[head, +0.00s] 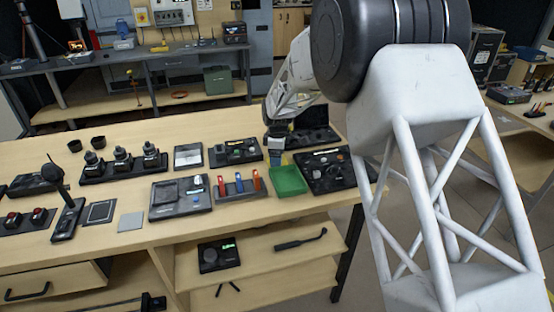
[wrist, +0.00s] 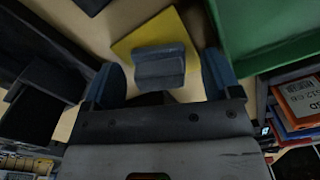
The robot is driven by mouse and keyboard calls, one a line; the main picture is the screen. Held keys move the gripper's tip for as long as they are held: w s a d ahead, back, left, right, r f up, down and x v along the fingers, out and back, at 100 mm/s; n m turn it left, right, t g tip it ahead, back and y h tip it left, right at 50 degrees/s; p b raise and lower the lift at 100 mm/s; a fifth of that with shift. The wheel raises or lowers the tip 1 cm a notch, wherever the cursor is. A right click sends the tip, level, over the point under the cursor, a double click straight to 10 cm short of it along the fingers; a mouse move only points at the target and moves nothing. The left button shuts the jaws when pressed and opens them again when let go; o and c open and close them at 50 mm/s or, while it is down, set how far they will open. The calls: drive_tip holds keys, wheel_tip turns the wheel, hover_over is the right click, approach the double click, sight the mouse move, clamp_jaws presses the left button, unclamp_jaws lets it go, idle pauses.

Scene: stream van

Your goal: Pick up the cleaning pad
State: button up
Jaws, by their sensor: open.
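The cleaning pad looks to be the yellow square (wrist: 163,28) with a grey block-like grip (wrist: 160,68) on top, in the wrist view. It lies on the pale wooden bench top. My gripper (wrist: 162,78) is open, with one blue finger on each side of the grey grip. I see a gap on both sides, and no clear contact. In the head view my gripper (head: 276,152) is low over the bench, just behind the green tray.
The green tray (head: 287,181) is close beside my gripper; its wall (wrist: 262,35) fills the wrist view's upper right. A black tool panel (head: 325,170) lies to the right, a rack with red and orange handles (head: 238,188) to the left. Bare bench (head: 30,150) shows far left.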

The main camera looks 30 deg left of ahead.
idle(0.4)
drive_tip(key=c, duration=1.1)
drive_tip(key=shift+r, duration=0.15)
drive_tip(key=shift+r, duration=1.45)
drive_tip(key=shift+s+d+r, duration=0.15)
drive_tip(key=shift+r, duration=0.1)
drive_tip(key=s+d, duration=0.3)
drive_tip(key=s, duration=0.1)
drive_tip(key=s+d+r, duration=0.1)
drive_tip(key=s+d, duration=0.2)
drive_tip(key=s, duration=0.1)
drive_tip(key=s+d, duration=0.3)
drive_tip(key=d, duration=0.1)
drive_tip(key=shift+s+r, duration=0.2)
drive_tip(key=shift+s, duration=0.2)
